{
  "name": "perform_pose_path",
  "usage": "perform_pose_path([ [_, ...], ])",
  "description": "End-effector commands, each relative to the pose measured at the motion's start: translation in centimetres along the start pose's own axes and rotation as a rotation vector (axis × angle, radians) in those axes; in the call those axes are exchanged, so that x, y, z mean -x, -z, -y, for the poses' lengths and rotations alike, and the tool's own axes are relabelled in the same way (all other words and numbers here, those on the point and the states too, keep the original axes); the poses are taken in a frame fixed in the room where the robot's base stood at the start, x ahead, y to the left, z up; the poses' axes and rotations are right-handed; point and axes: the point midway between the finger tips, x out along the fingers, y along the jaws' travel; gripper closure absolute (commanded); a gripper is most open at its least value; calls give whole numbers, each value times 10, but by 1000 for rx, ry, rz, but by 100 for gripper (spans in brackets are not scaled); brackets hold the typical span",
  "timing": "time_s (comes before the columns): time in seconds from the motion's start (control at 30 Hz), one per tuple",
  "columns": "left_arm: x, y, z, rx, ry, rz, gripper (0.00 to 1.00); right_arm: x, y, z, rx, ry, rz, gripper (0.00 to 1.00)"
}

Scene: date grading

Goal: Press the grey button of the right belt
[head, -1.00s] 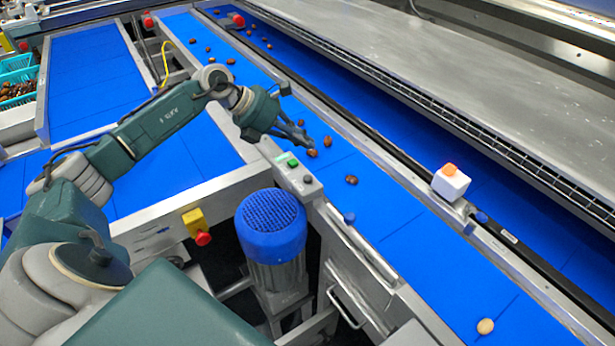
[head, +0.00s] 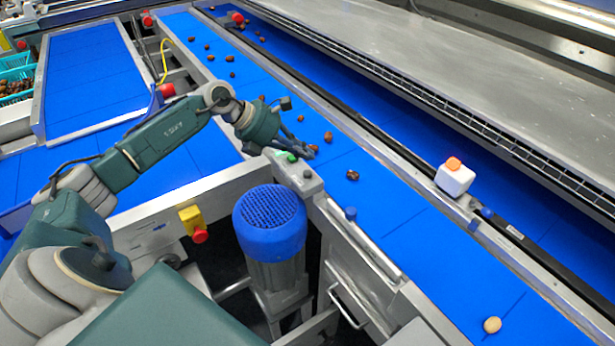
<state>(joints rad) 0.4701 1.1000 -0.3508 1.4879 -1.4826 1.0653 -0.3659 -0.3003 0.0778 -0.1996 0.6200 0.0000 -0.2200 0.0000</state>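The grey button (head: 307,174) sits at the near end of a small control box (head: 297,181) on the near frame of the right belt (head: 401,223). A green button (head: 292,158) is beside it, farther back on the same box. My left gripper (head: 308,152) is low above the far end of the box and the belt edge, close to the green button. Its fingers look closed together and hold nothing. The grey button is uncovered, a short way nearer than the fingertips. Whether the fingers touch the box cannot be told. My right gripper is out of view.
Several dates lie along the right belt, one (head: 313,149) close to the fingertips. A blue-capped motor (head: 269,222) stands below the box. A yellow box with a red stop button (head: 200,236) is at left. A white box (head: 455,179) with an orange top stands on the far rail.

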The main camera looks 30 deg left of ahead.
Motion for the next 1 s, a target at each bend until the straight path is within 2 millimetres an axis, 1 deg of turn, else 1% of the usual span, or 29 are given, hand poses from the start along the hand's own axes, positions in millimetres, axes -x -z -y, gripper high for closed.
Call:
perform_pose_path([
  [0.03,-9,9,-4,1,1,-1,100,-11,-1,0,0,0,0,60],
  [0.2,-19,18,-7,-1,1,-1,100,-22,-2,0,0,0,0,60],
  [1.0,-20,18,-7,-1,1,-1,100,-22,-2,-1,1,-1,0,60],
])
